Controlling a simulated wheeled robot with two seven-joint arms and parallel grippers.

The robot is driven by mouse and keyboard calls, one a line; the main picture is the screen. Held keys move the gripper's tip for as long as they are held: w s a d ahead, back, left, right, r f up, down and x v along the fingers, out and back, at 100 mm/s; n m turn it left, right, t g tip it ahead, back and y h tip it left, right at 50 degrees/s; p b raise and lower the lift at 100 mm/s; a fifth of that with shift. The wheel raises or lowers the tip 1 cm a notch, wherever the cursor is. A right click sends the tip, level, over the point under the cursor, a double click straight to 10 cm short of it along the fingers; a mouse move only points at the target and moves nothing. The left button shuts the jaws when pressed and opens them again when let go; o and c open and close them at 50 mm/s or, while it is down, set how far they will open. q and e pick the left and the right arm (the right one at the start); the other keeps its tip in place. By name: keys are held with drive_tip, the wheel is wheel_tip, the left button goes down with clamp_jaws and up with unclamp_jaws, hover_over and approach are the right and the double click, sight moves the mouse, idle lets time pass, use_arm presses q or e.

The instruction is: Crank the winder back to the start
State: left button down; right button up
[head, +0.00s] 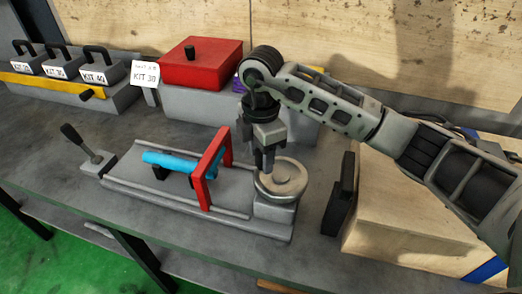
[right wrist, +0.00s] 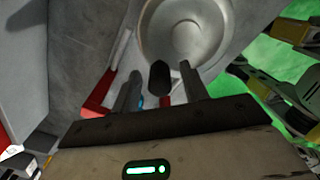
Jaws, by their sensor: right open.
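The winder is a round pale metal wheel (head: 284,178) on a grey block at the right end of the grinder fixture (head: 240,222). In the right wrist view the wheel (right wrist: 187,28) fills the top middle. A dark upright knob (right wrist: 159,77) shows between my right gripper's fingers, apparently the wheel's crank knob. My right gripper (head: 264,163) points down at the wheel's left rim. Its fingers (right wrist: 160,72) are open, one on each side of the knob, with gaps visible. In the head view the fingers hide the knob. My left gripper is out of view.
A red frame (head: 212,168) and a blue cylinder (head: 172,163) sit on the fixture, left of the wheel. A black-handled lever (head: 78,143) is at its left end. A red box (head: 201,64) stands behind. A wooden box with a black handle (head: 341,195) stands close right.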

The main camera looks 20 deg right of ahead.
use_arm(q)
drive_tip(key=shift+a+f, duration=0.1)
use_arm(e)
drive_tip(key=shift+c, duration=0.8)
clamp_jaws()
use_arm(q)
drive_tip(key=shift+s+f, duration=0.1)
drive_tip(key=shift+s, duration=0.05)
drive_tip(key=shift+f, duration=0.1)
